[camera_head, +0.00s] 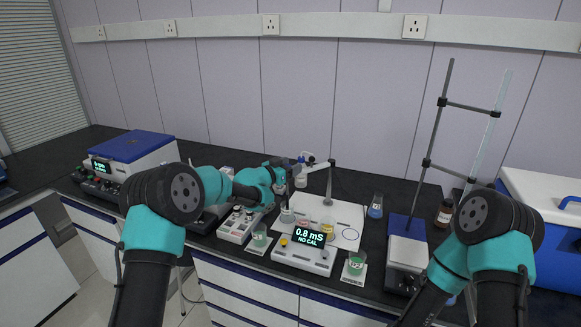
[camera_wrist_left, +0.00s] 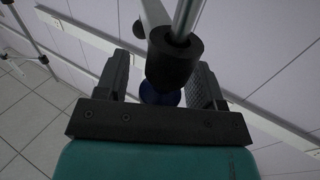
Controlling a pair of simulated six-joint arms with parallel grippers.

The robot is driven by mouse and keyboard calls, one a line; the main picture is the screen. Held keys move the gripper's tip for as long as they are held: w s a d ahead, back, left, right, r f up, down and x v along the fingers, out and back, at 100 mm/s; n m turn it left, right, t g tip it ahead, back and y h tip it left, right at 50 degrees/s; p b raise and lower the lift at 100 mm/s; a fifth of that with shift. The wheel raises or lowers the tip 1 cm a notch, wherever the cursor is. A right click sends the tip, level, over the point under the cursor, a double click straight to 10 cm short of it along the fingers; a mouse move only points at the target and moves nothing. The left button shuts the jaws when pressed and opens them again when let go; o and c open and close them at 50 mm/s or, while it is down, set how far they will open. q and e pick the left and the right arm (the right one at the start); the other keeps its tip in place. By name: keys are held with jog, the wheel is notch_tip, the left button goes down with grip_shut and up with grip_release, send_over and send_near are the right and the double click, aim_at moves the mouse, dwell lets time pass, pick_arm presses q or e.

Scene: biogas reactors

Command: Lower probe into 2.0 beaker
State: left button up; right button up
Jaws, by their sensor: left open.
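The conductivity probe (camera_head: 301,178) has a pale body and a blue top and hangs from the swing arm of a grey post (camera_head: 330,185). My left gripper (camera_head: 290,166) is at the probe's top. In the left wrist view, its jaws (camera_wrist_left: 165,85) are open on either side of a black cylinder (camera_wrist_left: 173,58) with a blue round part (camera_wrist_left: 160,94) beyond it. My right gripper is out of view.
The meter (camera_head: 302,255) reads 0.8 mS NO CAL at the front. A white plate (camera_head: 347,215) lies behind it. A blue-topped instrument (camera_head: 135,147) is left.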

pick_arm(q)
jog(key=shift+w+d, duration=0.1)
jog(key=shift+c, duration=0.2)
grip_shut()
dwell(0.4)
